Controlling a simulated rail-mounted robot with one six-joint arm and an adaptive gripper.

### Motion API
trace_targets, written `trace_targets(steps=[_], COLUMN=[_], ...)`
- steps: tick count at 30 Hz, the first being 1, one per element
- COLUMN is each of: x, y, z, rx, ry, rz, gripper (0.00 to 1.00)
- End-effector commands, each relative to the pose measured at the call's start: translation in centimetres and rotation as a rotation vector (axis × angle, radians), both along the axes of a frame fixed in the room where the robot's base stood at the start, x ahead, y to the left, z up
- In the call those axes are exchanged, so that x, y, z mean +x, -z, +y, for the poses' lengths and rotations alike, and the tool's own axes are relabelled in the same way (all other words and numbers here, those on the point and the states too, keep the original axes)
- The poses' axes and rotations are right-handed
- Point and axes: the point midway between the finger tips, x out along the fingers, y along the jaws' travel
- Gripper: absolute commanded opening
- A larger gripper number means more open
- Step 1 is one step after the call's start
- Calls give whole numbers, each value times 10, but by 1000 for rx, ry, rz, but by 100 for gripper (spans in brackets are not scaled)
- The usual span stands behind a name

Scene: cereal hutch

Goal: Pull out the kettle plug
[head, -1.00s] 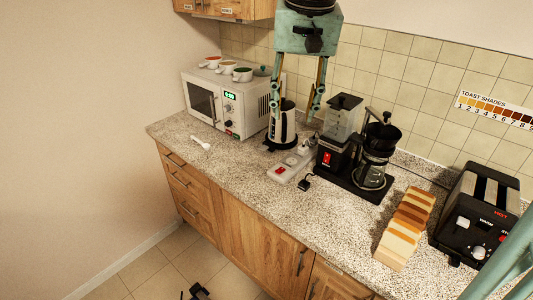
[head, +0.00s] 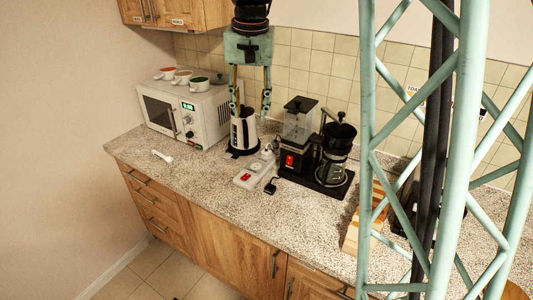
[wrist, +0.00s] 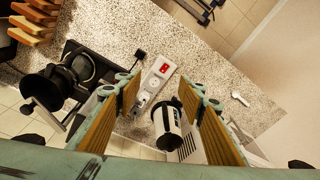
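A white socket strip (head: 246,180) with a red switch lies on the counter in front of the kettle. It also shows in the wrist view (wrist: 154,84), with pale plugs (wrist: 143,100) at its kettle end. I cannot tell which plug is the kettle's. A black plug (head: 270,187) lies on the counter beside the strip. The white and black kettle (head: 243,132) stands upright on its base. My gripper (head: 251,114) is open, pointing down above the kettle and strip. In the wrist view the kettle (wrist: 167,121) shows between the fingers. Nothing is held.
A black coffee machine with a glass jug (head: 333,164) stands right of the strip. The microwave (head: 186,115) with cups on top is at left. A white spoon (head: 162,156) lies on the counter. The front counter is clear.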

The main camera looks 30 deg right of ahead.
Motion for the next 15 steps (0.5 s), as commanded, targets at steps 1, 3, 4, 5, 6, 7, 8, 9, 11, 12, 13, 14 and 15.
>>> trace_targets(steps=[1, 3, 4, 5, 6, 7, 8, 9, 11, 12, 13, 14, 15], x=[6, 14, 17, 21, 25, 28, 31, 36, 42, 46, 49, 52, 56], y=[3, 8, 9, 12, 15, 16, 19, 22, 26, 29, 32, 34, 37], z=[-4, -8, -10, -12, -14, -16, -18, -20, -24, -27, -29, -31, -34], rx=[1, 4, 4, 5, 7, 8, 9, 10, 12, 13, 14, 15, 15], ry=[9, 23, 28, 34, 41, 47, 52, 59, 71, 79, 85, 91, 98], rz=[5, 9, 10, 12, 14, 16, 18, 21, 23, 26, 28, 29, 31], gripper=[36, 36, 36, 36, 36, 36, 36, 36, 36, 36, 36, 36, 36])
